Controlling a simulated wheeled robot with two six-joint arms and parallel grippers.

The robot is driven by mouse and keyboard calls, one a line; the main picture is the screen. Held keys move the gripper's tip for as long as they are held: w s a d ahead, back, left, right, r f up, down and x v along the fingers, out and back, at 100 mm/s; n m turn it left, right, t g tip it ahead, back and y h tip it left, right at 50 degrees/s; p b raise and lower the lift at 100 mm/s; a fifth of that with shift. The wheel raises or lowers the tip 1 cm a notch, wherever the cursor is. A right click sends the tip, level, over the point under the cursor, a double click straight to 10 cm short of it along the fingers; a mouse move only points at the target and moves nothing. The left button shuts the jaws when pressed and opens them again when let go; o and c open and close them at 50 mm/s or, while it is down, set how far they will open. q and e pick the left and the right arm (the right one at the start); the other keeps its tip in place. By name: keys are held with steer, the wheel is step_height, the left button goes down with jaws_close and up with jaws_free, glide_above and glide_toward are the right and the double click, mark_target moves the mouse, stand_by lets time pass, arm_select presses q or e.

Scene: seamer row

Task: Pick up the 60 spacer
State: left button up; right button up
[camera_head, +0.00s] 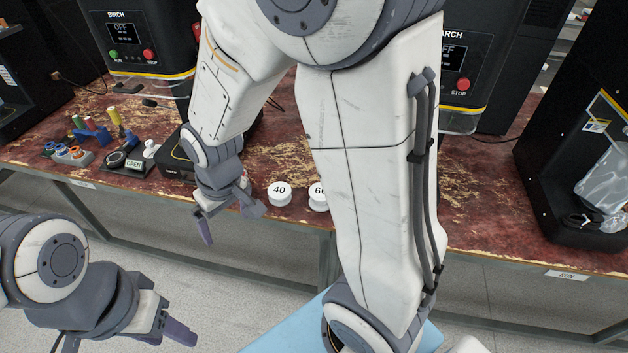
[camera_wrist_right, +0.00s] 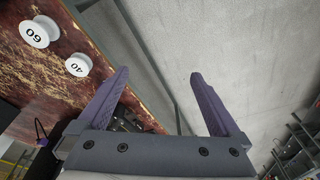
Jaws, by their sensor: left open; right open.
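The 60 spacer (camera_head: 317,202) is a white, spool-like disc on the worn red-brown bench, close to its front edge. In the head view my right arm hides its right side. It shows whole in the right wrist view (camera_wrist_right: 34,33), at upper left. The similar 40 spacer (camera_head: 279,193) stands just left of it and also shows in the right wrist view (camera_wrist_right: 78,65). My right gripper (camera_head: 228,217) is open and empty at the bench's front edge, left of both spacers. My left gripper (camera_head: 172,328) is open, in front of the bench at lower left, away from the spacers.
Black BIRCH machines (camera_head: 148,40) stand along the back of the bench. A blue surface (camera_head: 290,328) lies below my arm.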

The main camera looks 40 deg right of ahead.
steer(key=w+d+f+m+t+h+p, duration=0.1)
steer(key=w+d+f+m, duration=0.3)
steer(key=d, duration=0.5)
steer(key=w+d+f+m+h+p, duration=0.1)
steer(key=w+d+f, duration=0.35)
steer(key=d, duration=0.55)
steer(key=d+f+m, duration=0.1)
steer(key=d+f, duration=0.2)
steer(key=d, duration=0.1)
steer(key=d+f+m+p, duration=0.1)
steer(key=d+f, duration=0.2)
steer(key=d, duration=0.1)
steer(key=d+f+m+h+p, duration=0.1)
steer(key=d+f, duration=0.3)
steer(key=shift+w+d+t, duration=0.2)
steer(key=shift+w+t, duration=0.05)
steer(key=shift+t, duration=0.15)
steer(key=shift+p+x, duration=0.4)
steer(key=shift+x, duration=2.7)
steer(key=shift+a, duration=0.1)
